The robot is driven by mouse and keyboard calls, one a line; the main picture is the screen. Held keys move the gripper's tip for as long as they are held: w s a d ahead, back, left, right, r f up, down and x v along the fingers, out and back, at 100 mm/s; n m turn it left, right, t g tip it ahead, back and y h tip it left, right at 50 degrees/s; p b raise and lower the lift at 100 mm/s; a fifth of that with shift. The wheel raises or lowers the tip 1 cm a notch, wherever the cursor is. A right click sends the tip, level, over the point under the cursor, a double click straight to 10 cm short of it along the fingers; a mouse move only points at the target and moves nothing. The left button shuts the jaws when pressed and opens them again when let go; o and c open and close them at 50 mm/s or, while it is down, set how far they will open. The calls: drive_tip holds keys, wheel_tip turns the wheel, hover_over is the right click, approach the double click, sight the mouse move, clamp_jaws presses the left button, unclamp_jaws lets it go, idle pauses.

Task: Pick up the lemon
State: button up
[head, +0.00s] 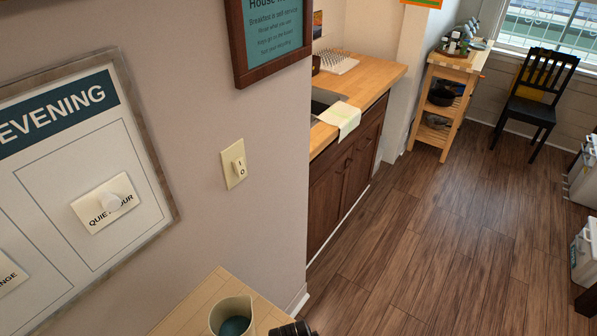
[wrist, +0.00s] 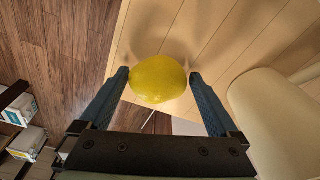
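The yellow lemon (wrist: 158,79) is in the wrist view, over the pale wooden tabletop and close to its edge. My gripper (wrist: 159,76) has its two blue fingers on either side of the lemon. The fingers are spread wide, with the lemon centred between the tips. The lemon looks very close to both fingertips; I cannot tell whether they touch it. The lemon does not show in the head view.
A cream pitcher (wrist: 270,110) stands just right of my gripper; it also shows in the head view (head: 231,316) on the wooden table (head: 195,309). A wall with a light switch (head: 234,164) rises behind. Wooden floor (head: 430,220) lies open to the right.

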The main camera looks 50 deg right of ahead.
drive_tip(key=c, duration=1.1)
wheel_tip(320, 180, up, 10)
drive_tip(key=shift+r+b, duration=0.1)
drive_tip(key=shift+b, duration=0.4)
drive_tip(key=o, duration=0.7)
clamp_jaws()
